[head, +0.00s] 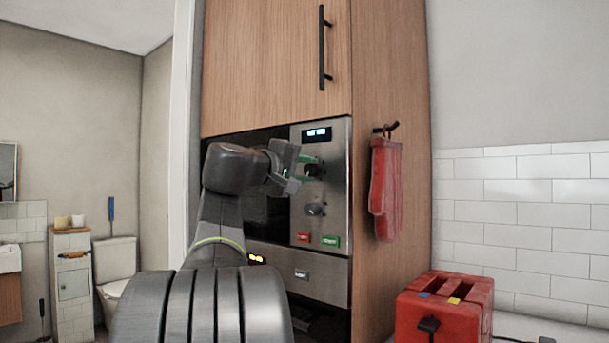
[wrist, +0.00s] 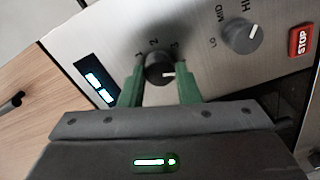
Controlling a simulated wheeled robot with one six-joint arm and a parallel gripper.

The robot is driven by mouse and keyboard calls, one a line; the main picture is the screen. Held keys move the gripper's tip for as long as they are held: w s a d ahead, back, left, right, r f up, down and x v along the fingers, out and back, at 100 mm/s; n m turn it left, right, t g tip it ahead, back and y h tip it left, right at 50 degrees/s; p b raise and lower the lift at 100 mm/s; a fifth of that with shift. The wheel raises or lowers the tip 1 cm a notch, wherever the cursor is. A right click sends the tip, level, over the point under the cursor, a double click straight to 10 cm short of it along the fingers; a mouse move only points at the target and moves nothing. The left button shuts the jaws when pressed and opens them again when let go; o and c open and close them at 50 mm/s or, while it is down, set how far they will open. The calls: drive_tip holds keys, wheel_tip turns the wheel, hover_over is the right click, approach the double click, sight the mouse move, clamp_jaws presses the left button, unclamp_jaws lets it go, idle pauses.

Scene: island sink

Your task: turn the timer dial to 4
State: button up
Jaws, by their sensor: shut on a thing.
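The timer dial (wrist: 158,72) is a dark round knob on the steel control panel (head: 335,150), with the numerals 2 and 3 readable around it. Its white pointer mark points to the right in the wrist view, past the 3. Any numeral beyond that is hidden behind a finger. My gripper (wrist: 158,88) has its green fingers shut on the dial, one on each side. In the head view my gripper (head: 303,170) is at the upper knob of the panel, and the dial (head: 314,171) is partly covered.
A second knob (wrist: 242,38) marked LO, MID and HI sits beside the dial. A red STOP button (wrist: 300,40) and a green button (head: 330,241) are lower on the panel. A lit display (head: 317,134) is above. A red mitt (head: 385,188) hangs right; a red toaster (head: 445,308) stands below.

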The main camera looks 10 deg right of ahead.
drive_tip(key=shift+f, duration=0.1)
idle(0.3)
drive_tip(key=o, duration=1)
drive_tip(key=shift+c, duration=0.2)
drive_tip(key=v, duration=1.4)
drive_tip(key=shift+d, duration=0.15)
drive_tip(key=x, duration=1.3)
drive_tip(key=shift+w+d, duration=0.3)
